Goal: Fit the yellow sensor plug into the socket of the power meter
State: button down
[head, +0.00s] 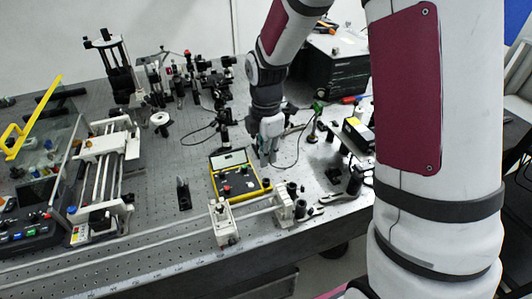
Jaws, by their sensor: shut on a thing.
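A thin dark cable (297,152) curves down beside the gripper on the right. The meter's socket is too small to tell.
A white rail fixture (225,222) stands in front of the meter, near the bench edge. Black optics posts (222,120) stand behind. A black and yellow box (357,133) is at right. Bare perforated bench (165,205) lies left of the meter.

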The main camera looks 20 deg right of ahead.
jog(key=shift+f+b, duration=0.75)
jog(key=shift+f, duration=1.65)
jog(key=shift+f, duration=0.15)
jog(key=shift+f, duration=0.35)
jog(key=shift+s+f+b, duration=0.1)
jog(key=shift+f+b, duration=0.2)
jog(key=shift+f, duration=0.6)
jog(key=c, duration=1.5)
grip_release()
jog(key=shift+c, duration=0.2)
jog(key=shift+r, duration=0.1)
